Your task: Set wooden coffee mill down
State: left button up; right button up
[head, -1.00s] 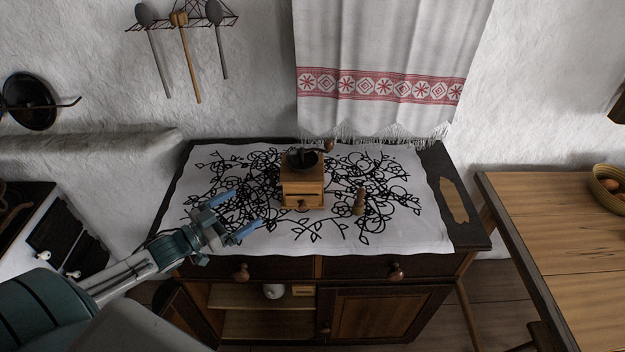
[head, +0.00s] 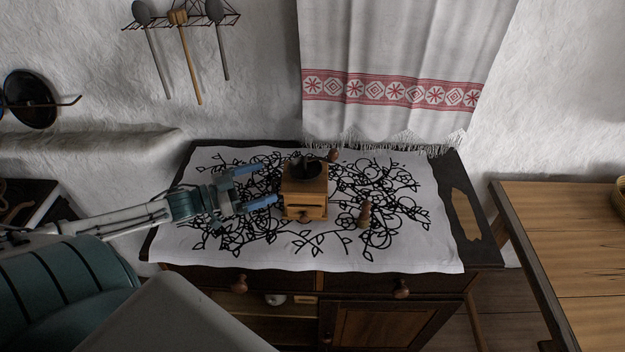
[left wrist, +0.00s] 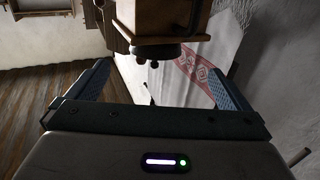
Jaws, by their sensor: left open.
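The wooden coffee mill (head: 305,197) stands upright on the patterned white cloth, with its dark bowl and crank on top. My left gripper (head: 268,185) is open and empty at the mill's left side, with its blue fingers pointing at it. The fingertips are close to the mill; whether they touch it is hard to tell. In the left wrist view, the mill (left wrist: 170,18) shows at the top, ahead of the gap between the spread fingers (left wrist: 155,88). My right gripper is in neither view.
The white cloth (head: 400,245) covers most of the dark cabinet top (head: 480,245). A small turned wooden piece (head: 365,213) stands right of the mill. A fringed towel (head: 400,70) hangs behind. A wooden table (head: 570,250) is at the right. The cloth's front is clear.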

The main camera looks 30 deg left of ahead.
aim_at(295, 174)
pick_arm(q)
jog(key=b+x, duration=0.2)
jog(key=x, duration=0.2)
jog(key=shift+w+d+b, duration=0.1)
jog(key=shift+d+b, duration=0.15)
jog(key=shift+b, duration=0.1)
jog(key=shift+w+d+r, duration=0.1)
jog(key=shift+w, duration=0.05)
jog(key=shift+w+d, duration=0.35)
jog(key=shift+w, duration=0.05)
jog(key=shift+p+x, duration=0.4)
jog(key=shift+x, duration=0.85)
jog(key=shift+w+d, duration=0.4)
jog(key=shift+w, duration=0.15)
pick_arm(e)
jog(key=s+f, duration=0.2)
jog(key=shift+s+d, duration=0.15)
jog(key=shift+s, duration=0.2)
